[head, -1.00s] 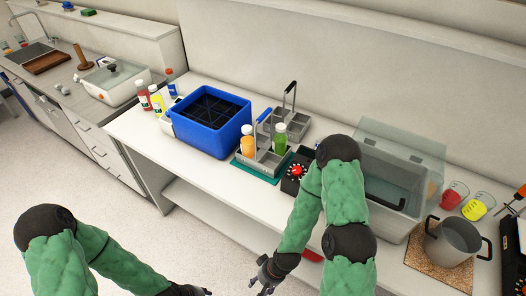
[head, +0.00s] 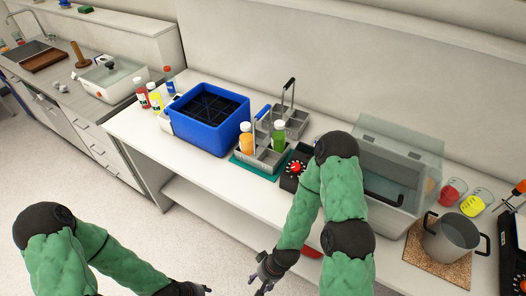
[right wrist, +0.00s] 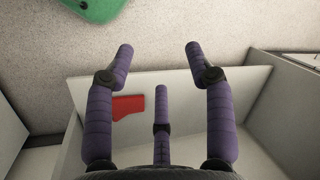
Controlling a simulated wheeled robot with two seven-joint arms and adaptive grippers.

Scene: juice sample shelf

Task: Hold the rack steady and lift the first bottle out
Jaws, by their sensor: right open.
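A grey bottle rack (head: 262,158) with a blue-gripped handle stands on a green mat (head: 241,161) on the bench. It holds an orange bottle (head: 246,144) at its left and a green bottle (head: 278,137) at its right. A second grey rack (head: 297,124) with a dark handle stands behind it and looks empty. My right gripper (head: 262,281) is open and empty, low in front of the bench, well away from the rack. Its spread fingers also show in the right wrist view (right wrist: 160,75). My left gripper (head: 203,290) is at the bottom edge, partly cut off.
A blue crate (head: 208,143) stands left of the rack, with several bottles beyond it. A black box with a red knob (head: 296,168) stands close to the rack's right. A clear-lidded bin (head: 400,160) and a steel pot (head: 452,240) are farther right.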

